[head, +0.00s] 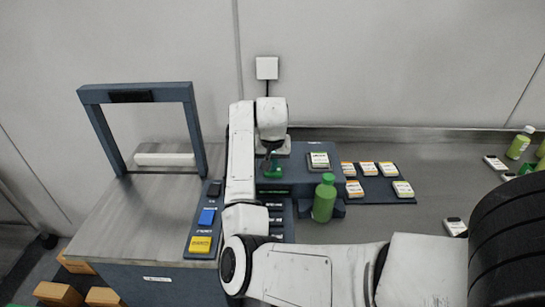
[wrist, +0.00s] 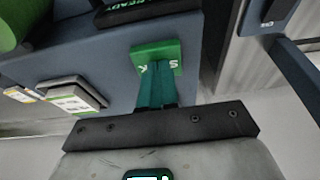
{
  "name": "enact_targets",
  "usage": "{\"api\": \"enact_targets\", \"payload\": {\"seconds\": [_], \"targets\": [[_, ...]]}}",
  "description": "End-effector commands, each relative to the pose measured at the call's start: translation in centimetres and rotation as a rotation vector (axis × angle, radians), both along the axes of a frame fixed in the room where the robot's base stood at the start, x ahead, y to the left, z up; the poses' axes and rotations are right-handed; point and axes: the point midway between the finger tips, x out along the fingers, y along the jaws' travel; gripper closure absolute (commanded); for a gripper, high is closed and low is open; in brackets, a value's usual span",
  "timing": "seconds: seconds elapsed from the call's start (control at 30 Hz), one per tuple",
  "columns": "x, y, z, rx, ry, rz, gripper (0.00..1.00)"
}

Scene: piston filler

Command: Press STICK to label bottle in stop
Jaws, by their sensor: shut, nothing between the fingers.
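The green STICK button (wrist: 157,52) is on the blue-grey machine (head: 300,151); its letters are partly covered by my fingers in the wrist view. My gripper (wrist: 160,68) is shut and empty, with its fingertips over the button's face. I cannot tell whether they touch it or the button is pressed in. In the head view my gripper (head: 270,166) is at the green button (head: 272,173). A green bottle (head: 324,200) stands upright in the stop at the machine's front right. Its side also shows in the wrist view (wrist: 12,22). I see no label on it.
A label cartridge (head: 318,161) sits on the machine top, right of the button. More cartridges lie on a blue mat (head: 382,183). A panel with blue (head: 206,217) and yellow (head: 201,244) buttons is left. A grey frame (head: 137,93) stands at far left. Bottles (head: 519,145) stand far right.

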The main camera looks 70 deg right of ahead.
Motion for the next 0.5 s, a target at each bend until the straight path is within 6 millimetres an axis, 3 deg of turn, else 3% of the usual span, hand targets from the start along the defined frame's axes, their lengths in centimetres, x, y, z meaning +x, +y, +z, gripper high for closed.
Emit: {"api": "enact_targets", "payload": {"seconds": [0.27,0.5], "targets": [[0.0,0.0,-0.1,0.000,0.000,0.001,1.00],[-0.1,0.0,-2.1,0.003,0.003,0.002,1.00]]}}
